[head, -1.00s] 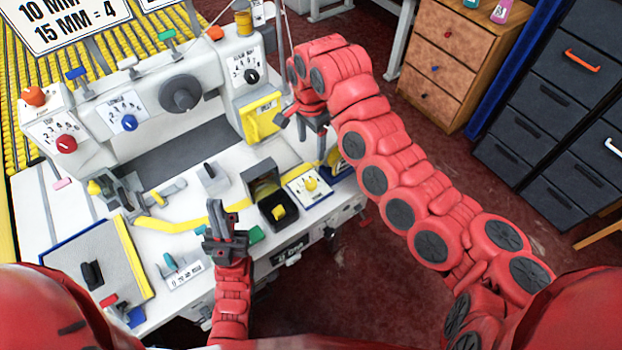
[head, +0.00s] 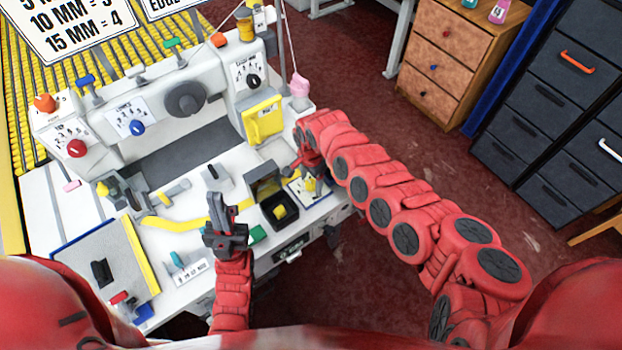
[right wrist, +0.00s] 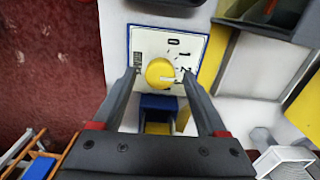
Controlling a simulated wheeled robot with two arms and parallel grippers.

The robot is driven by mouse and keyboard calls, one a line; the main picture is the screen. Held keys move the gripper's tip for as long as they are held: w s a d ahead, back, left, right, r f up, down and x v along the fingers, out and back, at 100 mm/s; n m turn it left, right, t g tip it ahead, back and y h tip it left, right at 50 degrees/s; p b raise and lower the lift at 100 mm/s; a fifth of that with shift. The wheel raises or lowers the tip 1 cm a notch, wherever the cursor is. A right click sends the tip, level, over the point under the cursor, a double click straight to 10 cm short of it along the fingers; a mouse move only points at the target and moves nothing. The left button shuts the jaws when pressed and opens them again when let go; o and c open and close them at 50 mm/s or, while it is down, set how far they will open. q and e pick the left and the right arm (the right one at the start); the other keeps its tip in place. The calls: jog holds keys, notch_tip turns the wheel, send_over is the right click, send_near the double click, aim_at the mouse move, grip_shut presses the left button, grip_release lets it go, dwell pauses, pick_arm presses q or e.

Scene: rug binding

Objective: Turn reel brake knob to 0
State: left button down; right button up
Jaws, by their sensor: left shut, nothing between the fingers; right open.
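The reel brake knob is a round yellow knob (right wrist: 159,73) with a white pointer mark. It sits on a white dial plate (right wrist: 145,40) with a blue border and the figures 0, 1 and 2. The pointer faces right in the wrist view, about towards the 2. In the head view the yellow knob (head: 310,184) is partly hidden by my right gripper (head: 312,170). My right gripper (right wrist: 168,90) is open, its fingers on either side of the knob; I cannot tell if they touch it. My left gripper (head: 224,214) is shut and empty above the machine's front.
A dark open box (head: 278,210) with a yellow piece stands left of the dial plate. A yellow strip (head: 170,224) runs across the white machine bed. A yellow guard (head: 262,121) is behind. Drawer cabinets (head: 440,60) stand at the right beyond red floor.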

jog(key=shift+f, duration=0.1)
jog(key=shift+c, duration=0.2)
grip_shut()
jog(key=shift+n, duration=0.4)
jog(key=n, duration=0.5)
jog(key=shift+n, duration=0.3)
jog(key=n+b, duration=0.1)
jog(key=n, duration=0.2)
jog(key=shift+f+n, duration=0.1)
jog(key=shift+n, duration=0.2)
jog(key=shift+n+b, duration=0.8)
jog(key=shift+n, duration=1.1)
jog(key=shift+s, duration=0.1)
